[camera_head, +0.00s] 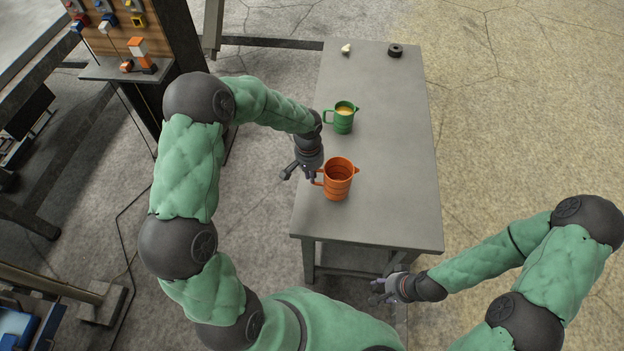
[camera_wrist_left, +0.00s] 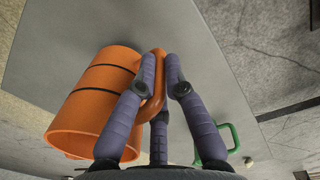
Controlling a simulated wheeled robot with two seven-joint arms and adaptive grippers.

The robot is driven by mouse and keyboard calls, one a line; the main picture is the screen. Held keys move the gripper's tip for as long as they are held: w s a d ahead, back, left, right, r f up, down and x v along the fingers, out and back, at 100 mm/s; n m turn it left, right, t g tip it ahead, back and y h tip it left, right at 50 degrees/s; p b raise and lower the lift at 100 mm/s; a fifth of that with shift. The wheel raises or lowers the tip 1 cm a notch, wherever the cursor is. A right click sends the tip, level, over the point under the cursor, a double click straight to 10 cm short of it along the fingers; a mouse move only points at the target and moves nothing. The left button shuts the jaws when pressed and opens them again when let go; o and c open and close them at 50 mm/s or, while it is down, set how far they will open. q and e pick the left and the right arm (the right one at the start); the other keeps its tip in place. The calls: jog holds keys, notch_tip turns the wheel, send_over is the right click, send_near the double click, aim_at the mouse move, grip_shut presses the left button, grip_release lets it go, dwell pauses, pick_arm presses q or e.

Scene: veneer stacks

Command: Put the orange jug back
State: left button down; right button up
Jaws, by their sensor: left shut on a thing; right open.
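The orange jug (camera_head: 338,181) is upright near the front left part of the grey table (camera_head: 388,188), with its handle on the left and its spout to the right. My left gripper (camera_head: 307,178) is shut on the jug's handle. In the left wrist view the orange jug (camera_wrist_left: 92,105) shows dark bands, and its handle lies between the fingers of my left gripper (camera_wrist_left: 163,75). I cannot tell whether the jug touches the table. My right gripper (camera_head: 383,289) is open and empty, in front of the table's near edge.
A green jug (camera_head: 344,121) with yellowish contents stands behind the orange one. A small pale object (camera_head: 346,49) and a black ring-shaped object (camera_head: 395,51) lie at the table's far end. The table's right side is clear. A shelf unit (camera_head: 128,70) stands at the far left.

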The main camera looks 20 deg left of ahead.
pick_arm(q)
jog(key=shift+w+d+f, duration=0.1)
jog(key=shift+w+f, duration=0.1)
jog(key=shift+f, duration=1.55)
jog(key=shift+f+b, duration=0.15)
jog(key=shift+b, duration=0.15)
jog(key=c, duration=1.3)
grip_release()
jog(key=r, duration=0.4)
jog(key=r+p, duration=0.1)
jog(key=r, duration=0.7)
jog(key=shift+a+r, duration=0.15)
jog(key=shift+a, duration=0.2)
